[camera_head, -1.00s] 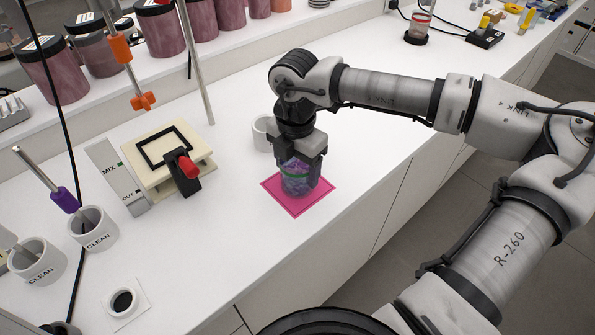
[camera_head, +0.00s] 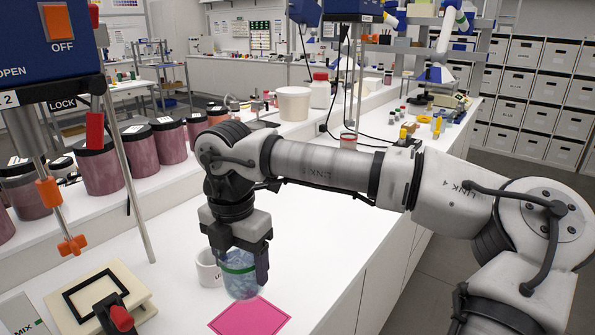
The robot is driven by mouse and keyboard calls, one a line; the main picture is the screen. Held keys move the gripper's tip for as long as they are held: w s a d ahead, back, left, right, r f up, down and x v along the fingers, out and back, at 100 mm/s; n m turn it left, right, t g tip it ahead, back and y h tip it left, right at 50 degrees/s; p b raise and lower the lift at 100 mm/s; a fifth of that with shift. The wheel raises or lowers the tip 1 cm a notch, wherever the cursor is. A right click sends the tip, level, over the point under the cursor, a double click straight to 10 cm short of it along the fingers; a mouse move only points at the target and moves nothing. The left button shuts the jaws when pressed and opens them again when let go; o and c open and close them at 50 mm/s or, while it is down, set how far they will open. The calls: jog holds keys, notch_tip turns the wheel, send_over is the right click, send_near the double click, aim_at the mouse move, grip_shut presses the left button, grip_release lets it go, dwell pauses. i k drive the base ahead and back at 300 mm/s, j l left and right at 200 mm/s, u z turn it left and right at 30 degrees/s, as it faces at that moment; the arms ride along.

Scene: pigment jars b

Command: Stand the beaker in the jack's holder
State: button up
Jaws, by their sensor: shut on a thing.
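My gripper (camera_head: 238,262) is shut on the beaker (camera_head: 240,280), a clear vessel with a green band and bluish-purple contents. It holds the beaker upright, its base near the far-left edge of a pink mat (camera_head: 250,317); the beaker looks raised above the counter. The jack (camera_head: 98,302) stands at the lower left, a cream platform with a black square frame on top, which looks like the holder. The frame is empty. A black part with a red knob (camera_head: 121,318) is on the jack's near side.
A white mug (camera_head: 208,268) stands just behind and left of the beaker. Pigment jars (camera_head: 101,165) line the raised shelf behind. The counter to the right is clear.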

aim_at(95, 295)
jog(key=k+l, duration=0.15)
jog(key=k, duration=0.35)
jog(key=k+l, duration=0.15)
jog(key=k, duration=0.35)
